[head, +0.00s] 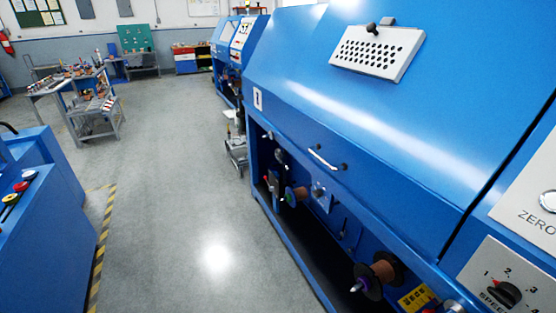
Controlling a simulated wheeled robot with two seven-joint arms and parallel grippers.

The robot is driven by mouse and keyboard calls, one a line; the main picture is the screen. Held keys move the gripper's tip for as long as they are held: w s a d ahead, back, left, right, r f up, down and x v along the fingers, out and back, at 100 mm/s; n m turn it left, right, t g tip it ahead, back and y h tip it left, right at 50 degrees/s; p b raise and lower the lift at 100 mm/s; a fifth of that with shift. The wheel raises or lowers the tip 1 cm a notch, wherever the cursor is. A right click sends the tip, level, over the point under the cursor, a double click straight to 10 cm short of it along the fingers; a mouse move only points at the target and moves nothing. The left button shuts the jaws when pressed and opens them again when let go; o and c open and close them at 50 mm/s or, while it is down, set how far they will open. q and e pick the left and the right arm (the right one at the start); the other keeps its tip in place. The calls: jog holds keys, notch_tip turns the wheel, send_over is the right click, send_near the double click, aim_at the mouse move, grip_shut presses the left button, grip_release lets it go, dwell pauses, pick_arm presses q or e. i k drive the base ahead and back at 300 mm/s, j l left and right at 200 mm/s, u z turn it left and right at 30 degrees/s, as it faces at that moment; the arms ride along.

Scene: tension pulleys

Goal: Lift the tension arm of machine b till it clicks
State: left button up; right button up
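A large blue machine (340,120) fills the right side of the head view. A small white label (257,98) on its end is too small to read, so I cannot tell whether this is machine b. In its open lower bay there is a dark upright part with small knobs (272,182); I cannot tell whether it is the tension arm. A spool (296,195) sits beside it, and a larger brown spool (382,272) is nearer. Neither of my grippers is in view.
A similar blue machine (228,50) stands farther back. A blue console (40,210) with coloured buttons is at left, edged by yellow-black floor tape (103,235). A cluttered workbench (75,85) stands at back left. The grey aisle floor (180,170) between is clear.

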aim_at(287, 168)
jog(key=i+j+z, duration=0.15)
jog(key=i+j, duration=1.45)
jog(key=i, duration=0.15)
jog(key=i+j+z, duration=0.15)
jog(key=i+j, duration=1.55)
jog(key=j, duration=0.1)
